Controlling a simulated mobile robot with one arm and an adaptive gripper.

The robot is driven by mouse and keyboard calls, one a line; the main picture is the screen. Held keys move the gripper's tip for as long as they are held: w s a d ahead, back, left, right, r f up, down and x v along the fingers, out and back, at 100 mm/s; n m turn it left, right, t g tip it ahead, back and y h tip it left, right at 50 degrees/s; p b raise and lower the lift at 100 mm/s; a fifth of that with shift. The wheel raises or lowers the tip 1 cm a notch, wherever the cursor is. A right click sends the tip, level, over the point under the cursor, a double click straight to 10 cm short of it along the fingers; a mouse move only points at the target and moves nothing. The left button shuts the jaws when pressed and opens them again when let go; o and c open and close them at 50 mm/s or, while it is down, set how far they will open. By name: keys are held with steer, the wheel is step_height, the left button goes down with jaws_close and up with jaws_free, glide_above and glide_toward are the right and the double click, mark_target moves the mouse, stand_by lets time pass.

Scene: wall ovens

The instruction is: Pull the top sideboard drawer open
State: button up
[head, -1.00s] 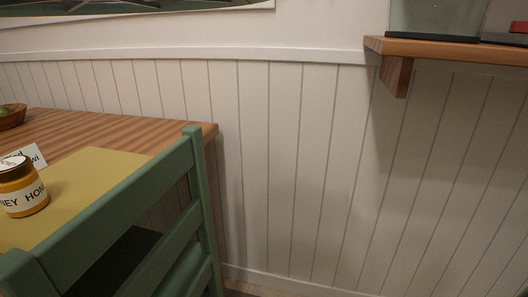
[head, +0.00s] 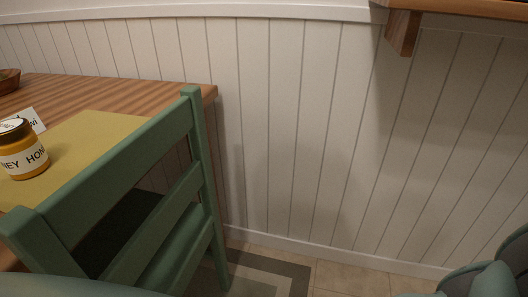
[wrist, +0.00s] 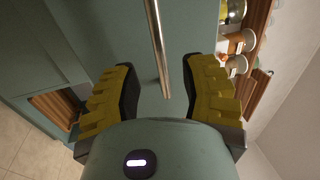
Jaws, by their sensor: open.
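In the wrist view, a blue-green cabinet front (wrist: 105,35) fills much of the picture, with a long metal bar handle (wrist: 155,40) on it. I cannot tell whether this front is the top sideboard drawer. My gripper (wrist: 164,78) is open, with its yellow ribbed fingers on either side of the lower end of the bar. No contact with the bar is visible. The sideboard does not show in the head view, and neither does my gripper.
In the head view, a green chair (head: 125,165) stands at a wooden table (head: 110,92) with a honey jar (head: 22,150). A wooden wall shelf (head: 460,8) is at upper right. In the wrist view, wooden shelves with cups (wrist: 235,62) stand beyond the front.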

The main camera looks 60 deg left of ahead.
steer(key=v, duration=0.6)
steer(key=shift+s+a, duration=0.2)
steer(key=shift+f, duration=0.1)
stand_by(0.7)
